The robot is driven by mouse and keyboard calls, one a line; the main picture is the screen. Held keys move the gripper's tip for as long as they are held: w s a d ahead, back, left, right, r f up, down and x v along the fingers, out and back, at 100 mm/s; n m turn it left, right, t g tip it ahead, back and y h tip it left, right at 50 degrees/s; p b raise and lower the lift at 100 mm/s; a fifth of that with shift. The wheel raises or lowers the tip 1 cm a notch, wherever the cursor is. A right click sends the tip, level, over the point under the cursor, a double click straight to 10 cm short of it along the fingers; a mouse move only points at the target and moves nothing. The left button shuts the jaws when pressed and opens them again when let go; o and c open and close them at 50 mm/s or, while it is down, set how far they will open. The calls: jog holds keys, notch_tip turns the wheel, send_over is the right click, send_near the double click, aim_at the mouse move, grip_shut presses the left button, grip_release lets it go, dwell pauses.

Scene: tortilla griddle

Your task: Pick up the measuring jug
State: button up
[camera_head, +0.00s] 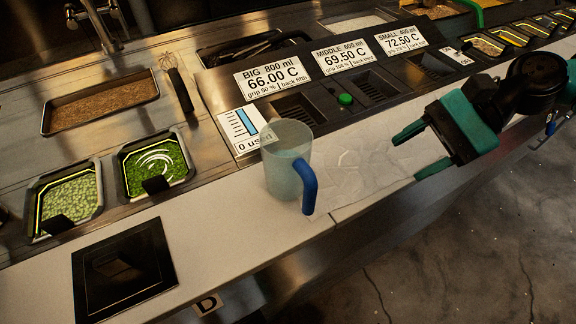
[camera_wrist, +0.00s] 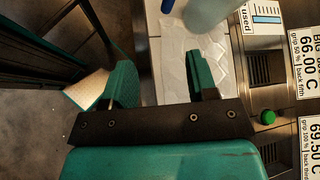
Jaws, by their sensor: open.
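The measuring jug (camera_head: 284,160) is a translucent pale blue cup with a dark blue handle (camera_head: 307,187). It stands upright on the white counter ledge in the head view, with its handle towards the front right. My gripper (camera_head: 405,154) is to the right of the jug, open and empty, with its teal fingers pointing left towards it and a clear gap between. In the wrist view the jug (camera_wrist: 205,12) shows only in part at the top edge, beyond the open fingers (camera_wrist: 160,80). A bit of the blue handle (camera_wrist: 167,5) shows there too.
A crumpled pale sheet (camera_head: 365,170) lies on the ledge between jug and gripper. Behind stands a dark panel with temperature signs (camera_head: 272,77) and a green button (camera_head: 345,99). Trays of greens (camera_head: 153,165) are at left. The ledge's front edge drops to the floor.

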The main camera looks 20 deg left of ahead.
notch_tip(320, 180, down, 4)
jog(key=w+m+g+y, duration=0.1)
jog(key=w+m+y, duration=0.1)
jog(key=m, duration=0.2)
jog(key=p, duration=0.2)
send_near(308, 205)
jog(key=shift+g, duration=0.3)
jog(key=a+f, duration=0.2)
jog(key=s+a+f, duration=0.1)
jog(key=a+f, duration=0.1)
jog(key=shift+s+f, duration=0.1)
jog(key=shift+s, duration=0.05)
jog(key=p+x, duration=0.2)
jog(key=x, duration=0.2)
jog(key=shift+s+a, duration=0.1)
jog(key=shift+s+a+f, duration=0.15)
jog(key=shift+s+a, duration=0.1)
jog(key=shift+a, duration=0.15)
grip_shut()
